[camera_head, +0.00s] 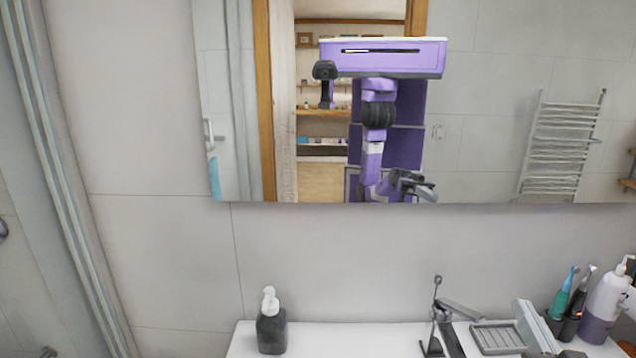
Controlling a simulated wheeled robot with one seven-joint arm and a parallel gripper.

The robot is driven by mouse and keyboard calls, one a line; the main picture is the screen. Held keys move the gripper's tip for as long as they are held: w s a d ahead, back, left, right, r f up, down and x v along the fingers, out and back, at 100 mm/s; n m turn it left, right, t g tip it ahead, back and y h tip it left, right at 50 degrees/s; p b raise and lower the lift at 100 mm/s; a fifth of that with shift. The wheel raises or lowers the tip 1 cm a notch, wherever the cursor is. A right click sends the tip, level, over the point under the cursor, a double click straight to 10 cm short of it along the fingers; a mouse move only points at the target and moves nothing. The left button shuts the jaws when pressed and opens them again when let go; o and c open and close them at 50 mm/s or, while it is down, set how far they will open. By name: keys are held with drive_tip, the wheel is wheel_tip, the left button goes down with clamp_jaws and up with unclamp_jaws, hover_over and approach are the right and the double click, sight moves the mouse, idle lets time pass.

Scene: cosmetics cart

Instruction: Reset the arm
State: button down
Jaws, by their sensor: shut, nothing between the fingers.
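My arm does not show directly in the head view. The mirror (480,110) reflects my purple body and my folded arm. At the lower end of the reflected arm is a dark grey shape, which looks like my gripper (424,187), just above the mirror's bottom edge. It is small in the picture, and it looks shut and empty. Nothing is seen held.
Below the mirror is a white counter (340,338).

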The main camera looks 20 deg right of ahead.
drive_tip(key=s+a+f+n+g+y, duration=0.1)
drive_tip(key=s+a+f+n+y, duration=0.1)
drive_tip(key=s+a+f, duration=0.3)
drive_tip(key=s+a+f+n+g+y, duration=0.1)
drive_tip(key=s+a+f+n+y, duration=0.1)
drive_tip(key=s+a+f, duration=0.4)
drive_tip(key=s+a+f+n+g+y, duration=0.1)
drive_tip(key=s+a+f, duration=0.4)
drive_tip(key=s+a, duration=0.5)
drive_tip(key=s+n+y, duration=0.1)
drive_tip(key=s+y, duration=0.1)
drive_tip(key=s, duration=0.4)
drive_tip(key=shift+a+f, duration=0.15)
drive_tip(key=shift+f, duration=0.2)
drive_tip(key=shift+s, duration=0.1)
